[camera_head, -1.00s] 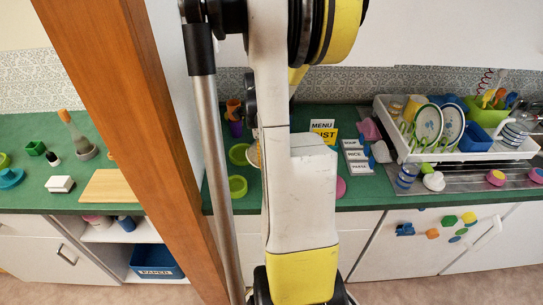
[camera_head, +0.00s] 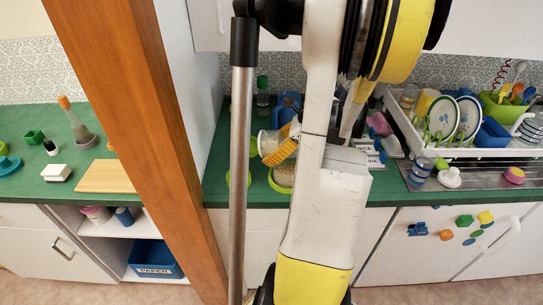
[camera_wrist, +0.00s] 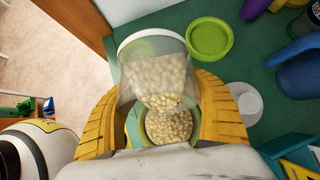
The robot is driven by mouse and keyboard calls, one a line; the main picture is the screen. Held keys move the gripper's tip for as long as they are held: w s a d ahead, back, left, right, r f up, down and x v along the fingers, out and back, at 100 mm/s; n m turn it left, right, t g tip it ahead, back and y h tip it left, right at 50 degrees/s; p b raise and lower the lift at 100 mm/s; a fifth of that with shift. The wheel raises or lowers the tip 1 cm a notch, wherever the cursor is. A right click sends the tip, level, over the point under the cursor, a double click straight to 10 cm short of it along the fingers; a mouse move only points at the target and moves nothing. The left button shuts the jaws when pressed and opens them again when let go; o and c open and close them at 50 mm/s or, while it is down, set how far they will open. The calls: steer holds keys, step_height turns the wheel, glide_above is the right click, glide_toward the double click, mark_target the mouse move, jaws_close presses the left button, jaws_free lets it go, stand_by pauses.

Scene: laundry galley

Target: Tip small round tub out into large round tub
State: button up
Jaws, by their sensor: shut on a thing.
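My gripper (camera_wrist: 157,86) is shut on a clear, see-through small round tub (camera_wrist: 138,56), with a yellow finger on each side. The small tub is tilted and beige pieces show inside it. It also shows in the head view (camera_head: 267,143), held above the counter. The large round tub (camera_head: 272,184) is green and stands on the counter below my gripper. Beige pieces lie in it; in the wrist view its green rim (camera_wrist: 134,125) is partly hidden behind the small tub and my wrist.
Another green round tub (camera_wrist: 209,38) stands close by on the green counter (camera_wrist: 245,65). Blue objects (camera_wrist: 302,72) stand farther right. A wooden post (camera_head: 140,130) rises at left, and a dish rack (camera_head: 455,145) stands at right.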

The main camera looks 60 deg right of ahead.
steer(key=shift+s+t+y+b, duration=0.1)
steer(key=shift+t+y+b, duration=0.4)
steer(key=shift+t+b, duration=1.2)
steer(key=t+b, duration=0.1)
steer(key=b, duration=0.1)
steer(key=t+b, duration=0.1)
steer(key=b, duration=0.1)
steer(key=r+t+y+b, duration=0.1)
steer(key=b, duration=0.2)
steer(key=shift+s+d+t, duration=0.15)
steer(key=shift+s+t, duration=0.2)
steer(key=shift+t, duration=0.05)
steer(key=shift+s+d+r+t+y, duration=0.1)
steer(key=shift+s+r+t+y, duration=0.15)
steer(key=shift+t, duration=0.45)
steer(key=shift+s+r+t+y, duration=0.1)
steer(key=shift+r+t+y, duration=0.25)
steer(key=shift+t, duration=0.35)
